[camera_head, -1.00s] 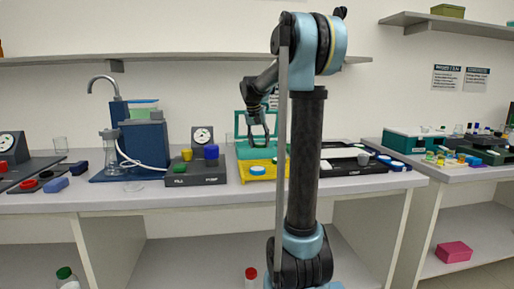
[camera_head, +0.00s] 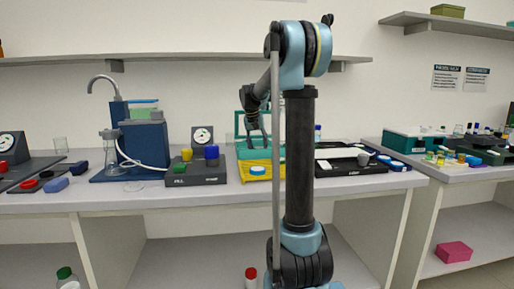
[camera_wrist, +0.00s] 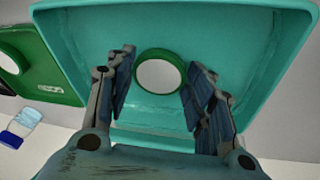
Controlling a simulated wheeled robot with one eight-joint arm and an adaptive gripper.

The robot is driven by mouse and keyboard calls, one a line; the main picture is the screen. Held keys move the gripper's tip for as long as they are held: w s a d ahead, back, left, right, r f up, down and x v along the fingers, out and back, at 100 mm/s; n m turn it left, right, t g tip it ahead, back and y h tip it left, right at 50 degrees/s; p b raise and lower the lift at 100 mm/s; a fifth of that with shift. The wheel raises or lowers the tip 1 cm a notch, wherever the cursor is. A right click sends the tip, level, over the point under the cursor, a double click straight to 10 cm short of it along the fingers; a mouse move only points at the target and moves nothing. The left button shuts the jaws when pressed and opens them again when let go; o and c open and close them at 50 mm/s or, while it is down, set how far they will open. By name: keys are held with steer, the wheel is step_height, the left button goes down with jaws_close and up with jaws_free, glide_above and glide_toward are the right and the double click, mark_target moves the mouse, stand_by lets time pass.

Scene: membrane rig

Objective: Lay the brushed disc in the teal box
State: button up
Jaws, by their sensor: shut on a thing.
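The teal box (camera_wrist: 255,22) fills most of the wrist view, its walls rising around my fingers. In the head view the teal box (camera_head: 274,152) stands on the bench behind a yellow tray. The brushed disc (camera_wrist: 160,76), with a pale grey face and a green rim, sits between my fingertips inside the box's outline. My gripper (camera_wrist: 160,80) is shut on the disc, one finger at each side. In the head view my gripper (camera_head: 254,142) is over the box, and the disc cannot be made out there. Whether the disc touches the box floor cannot be told.
A yellow tray (camera_head: 247,175) stands in front of the box. A dark unit with coloured knobs (camera_head: 196,177) is to its left and a black panel (camera_head: 350,167) to its right. In the wrist view a green plate (camera_wrist: 50,70) and a blue-capped vial (camera_wrist: 20,128) lie at left.

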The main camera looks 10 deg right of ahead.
steer(key=shift+f, duration=0.45)
steer(key=o, duration=1.1)
steer(key=shift+f, duration=0.1)
steer(key=shift+r, duration=0.65)
steer(key=v, duration=1.2)
steer(key=shift+s, duration=0.1)
